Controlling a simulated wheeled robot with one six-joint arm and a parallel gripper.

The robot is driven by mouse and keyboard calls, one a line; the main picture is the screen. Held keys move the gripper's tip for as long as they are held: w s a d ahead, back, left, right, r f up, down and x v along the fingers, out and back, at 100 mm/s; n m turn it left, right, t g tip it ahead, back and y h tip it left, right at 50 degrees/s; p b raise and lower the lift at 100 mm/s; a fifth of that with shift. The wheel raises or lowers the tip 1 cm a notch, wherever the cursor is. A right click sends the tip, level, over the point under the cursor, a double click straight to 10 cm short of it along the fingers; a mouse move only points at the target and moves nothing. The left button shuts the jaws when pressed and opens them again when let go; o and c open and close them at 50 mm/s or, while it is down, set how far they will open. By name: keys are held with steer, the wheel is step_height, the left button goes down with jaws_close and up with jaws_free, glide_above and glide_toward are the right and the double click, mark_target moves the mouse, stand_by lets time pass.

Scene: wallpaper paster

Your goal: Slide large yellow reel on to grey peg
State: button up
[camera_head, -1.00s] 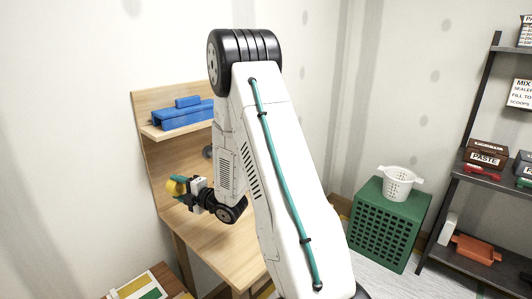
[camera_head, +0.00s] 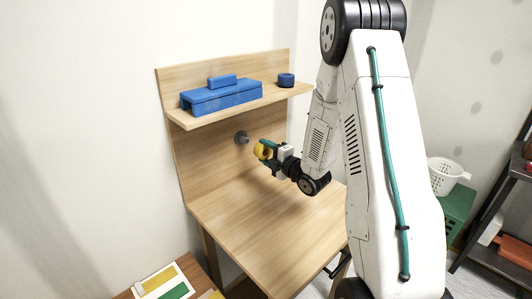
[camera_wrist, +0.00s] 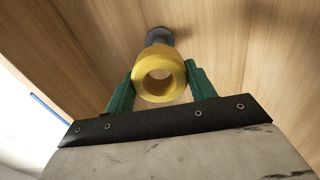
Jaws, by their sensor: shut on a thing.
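The yellow reel (camera_head: 262,150) is held between the green fingers of my gripper (camera_head: 268,149), above the wooden bench and in front of its back panel. The grey peg (camera_head: 241,137) sticks out of the back panel, a little left of and above the reel. In the wrist view, my gripper (camera_wrist: 160,84) is shut on the reel (camera_wrist: 159,92), whose hole faces the camera. The peg (camera_wrist: 158,36) shows just beyond the reel's upper edge. The reel hides part of the peg, and I cannot tell whether they touch.
A shelf (camera_head: 250,103) above the peg bears a blue toolbox (camera_head: 222,96) and a small blue roll (camera_head: 286,80). The bench top (camera_head: 270,232) is clear. A green crate (camera_head: 455,215) with a white basket (camera_head: 446,176) stands at the right.

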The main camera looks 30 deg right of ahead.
mark_target(247, 142)
steer(key=shift+w+a, duration=0.2)
steer(key=shift+w, duration=0.75)
steer(key=shift+w+a, duration=0.2)
steer(key=shift+w, duration=0.7)
steer(key=shift+w+a, duration=0.2)
steer(key=shift+w, duration=0.75)
steer(key=shift+w+a, duration=0.2)
steer(key=shift+w, duration=0.95)
steer(key=shift+w+a, duration=0.2)
steer(key=shift+w, duration=0.95)
steer(key=o, duration=1.5)
steer(key=shift+s, duration=0.1)
steer(key=shift+s+d, duration=0.2)
steer(key=shift+s, duration=0.9)
steer(key=shift+s+d, duration=0.25)
steer(key=shift+s, duration=0.9)
steer(key=shift+s+d, duration=0.2)
steer(key=shift+s, duration=0.9)
